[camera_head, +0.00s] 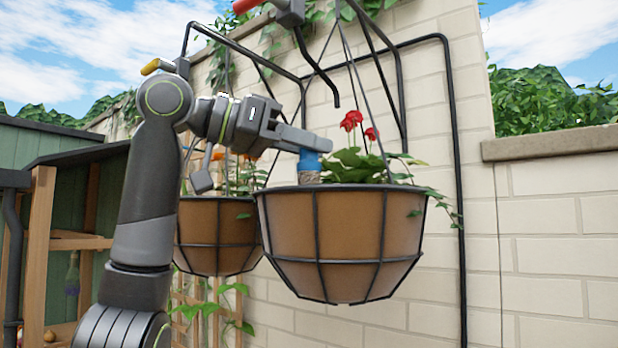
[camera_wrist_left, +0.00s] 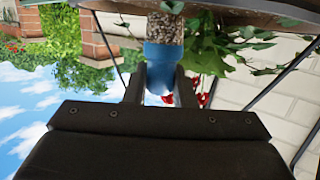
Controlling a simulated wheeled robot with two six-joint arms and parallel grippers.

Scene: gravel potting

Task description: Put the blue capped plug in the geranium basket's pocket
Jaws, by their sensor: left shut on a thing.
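The blue capped plug (camera_head: 309,163) has a blue cap above a gravelly, speckled body. My left gripper (camera_head: 318,146) is shut on its blue cap, coming in from the left. The plug is upright at the left inner side of the geranium basket (camera_head: 345,240), its lower part hidden behind the rim. The basket is brown with a black wire frame and holds red geraniums (camera_head: 351,121) and green leaves. In the left wrist view the plug (camera_wrist_left: 160,52) shows between the fingers, its body reaching the basket's contents. I cannot tell how deep it sits. My right gripper is not in view.
A second hanging basket (camera_head: 212,235) with orange flowers is behind, to the left. Black brackets and hanging rods (camera_head: 455,130) surround the geranium basket. A pale brick wall (camera_head: 560,250) stands behind. A wooden shelf (camera_head: 75,242) is at the left.

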